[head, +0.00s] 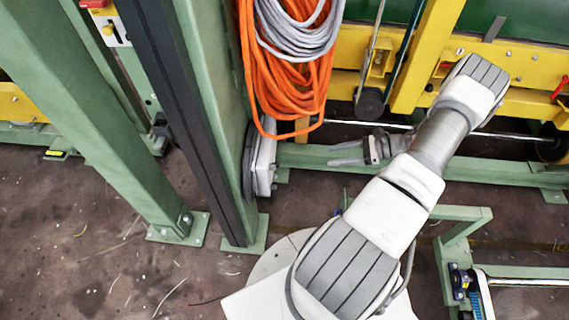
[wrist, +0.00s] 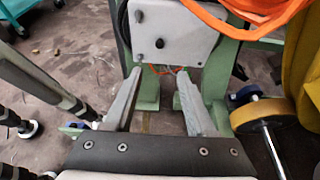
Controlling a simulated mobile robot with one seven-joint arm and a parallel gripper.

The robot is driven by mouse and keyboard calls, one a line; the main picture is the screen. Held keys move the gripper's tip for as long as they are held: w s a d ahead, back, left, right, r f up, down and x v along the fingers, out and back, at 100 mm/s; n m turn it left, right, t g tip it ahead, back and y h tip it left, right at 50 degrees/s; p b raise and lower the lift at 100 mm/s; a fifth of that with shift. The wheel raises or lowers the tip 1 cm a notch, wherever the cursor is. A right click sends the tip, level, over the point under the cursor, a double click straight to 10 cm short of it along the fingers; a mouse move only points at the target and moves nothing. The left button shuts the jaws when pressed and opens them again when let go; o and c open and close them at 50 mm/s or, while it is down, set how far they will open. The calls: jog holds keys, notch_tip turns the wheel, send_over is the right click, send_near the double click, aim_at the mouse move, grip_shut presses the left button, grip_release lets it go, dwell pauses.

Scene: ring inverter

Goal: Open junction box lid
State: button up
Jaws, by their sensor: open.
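A light grey junction box (head: 262,160) is mounted low on the side of the green column, below the orange cable, and shows nearly edge-on in the head view. In the wrist view its grey face (wrist: 175,35) with dark round knobs is ahead of the fingers. I cannot tell whether its lid is shut. Thin orange-red wires show at its lower edge. My gripper (head: 337,153) is to the right of the box, pointing at it. In the wrist view my gripper (wrist: 158,75) is open and empty, fingertips apart below the box face.
Orange cable (head: 285,75) and a grey cable coil (head: 300,35) hang above the box. Green columns (head: 95,110) stand left. A green beam (head: 420,160) runs behind my arm, with yellow framework (head: 425,55) above. A yellow roller (wrist: 263,115) shows right in the wrist view.

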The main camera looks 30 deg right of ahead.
jog(key=b+x, duration=0.3)
jog(key=x, duration=1.4)
jog(key=shift+a, duration=0.15)
grip_shut()
dwell(0.8)
